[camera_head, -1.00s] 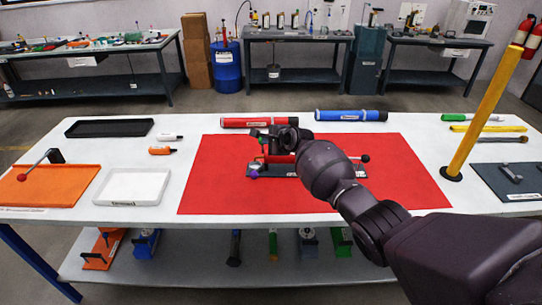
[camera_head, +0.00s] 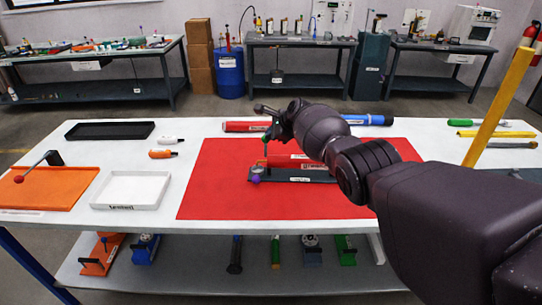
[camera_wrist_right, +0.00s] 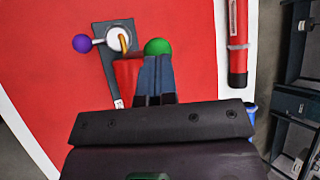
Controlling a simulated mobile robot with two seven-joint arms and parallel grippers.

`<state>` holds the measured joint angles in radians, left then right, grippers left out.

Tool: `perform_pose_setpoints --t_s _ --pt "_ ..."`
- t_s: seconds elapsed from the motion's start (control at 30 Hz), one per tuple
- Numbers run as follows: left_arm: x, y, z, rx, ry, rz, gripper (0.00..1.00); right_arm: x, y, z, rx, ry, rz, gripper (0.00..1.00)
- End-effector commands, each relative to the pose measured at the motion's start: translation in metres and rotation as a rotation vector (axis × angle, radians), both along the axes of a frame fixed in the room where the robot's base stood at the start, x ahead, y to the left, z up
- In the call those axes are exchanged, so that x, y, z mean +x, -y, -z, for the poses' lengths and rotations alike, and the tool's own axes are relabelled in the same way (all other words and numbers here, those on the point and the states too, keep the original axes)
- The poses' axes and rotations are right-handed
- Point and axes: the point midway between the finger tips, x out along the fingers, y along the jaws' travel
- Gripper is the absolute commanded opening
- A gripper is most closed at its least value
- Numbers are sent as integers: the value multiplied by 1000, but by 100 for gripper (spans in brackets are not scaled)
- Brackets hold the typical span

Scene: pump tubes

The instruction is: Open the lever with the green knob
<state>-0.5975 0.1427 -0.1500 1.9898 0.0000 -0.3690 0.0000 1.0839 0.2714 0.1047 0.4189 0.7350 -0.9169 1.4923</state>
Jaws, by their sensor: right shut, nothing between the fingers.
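The green knob (camera_wrist_right: 158,46) shows just past the tips of my right gripper (camera_wrist_right: 157,72) in the right wrist view. That gripper is shut and empty, and I cannot tell whether it touches the knob. In the head view the green knob (camera_head: 266,139) is small and just under the right gripper (camera_head: 270,129). It belongs to a device with a dark base plate (camera_head: 320,179), a red body (camera_head: 284,160) and a purple knob (camera_head: 256,179). The right wrist view also shows the purple knob (camera_wrist_right: 82,43). My right arm hides the device's right side. My left gripper is out of view.
The device lies on a red mat (camera_head: 215,190). Behind it lie a red tube (camera_head: 240,127) and a blue tube (camera_head: 365,119). A yellow post (camera_head: 497,100) stands at the right. A white tray (camera_head: 132,189) and an orange board with a lever (camera_head: 45,192) are at left.

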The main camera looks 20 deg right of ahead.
Motion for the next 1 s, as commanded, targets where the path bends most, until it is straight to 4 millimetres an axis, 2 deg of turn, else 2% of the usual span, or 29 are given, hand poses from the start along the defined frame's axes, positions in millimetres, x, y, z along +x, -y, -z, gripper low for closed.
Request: perform_pose_setpoints --t_s 0.33,0.7,1.0 --pt "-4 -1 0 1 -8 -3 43 0 0 -3 -1 1 0 0" --pt "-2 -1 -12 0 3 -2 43 0 0 -17 -1 3 1 0" --pt "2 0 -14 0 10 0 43 0 0 -16 -1 2 1 0"
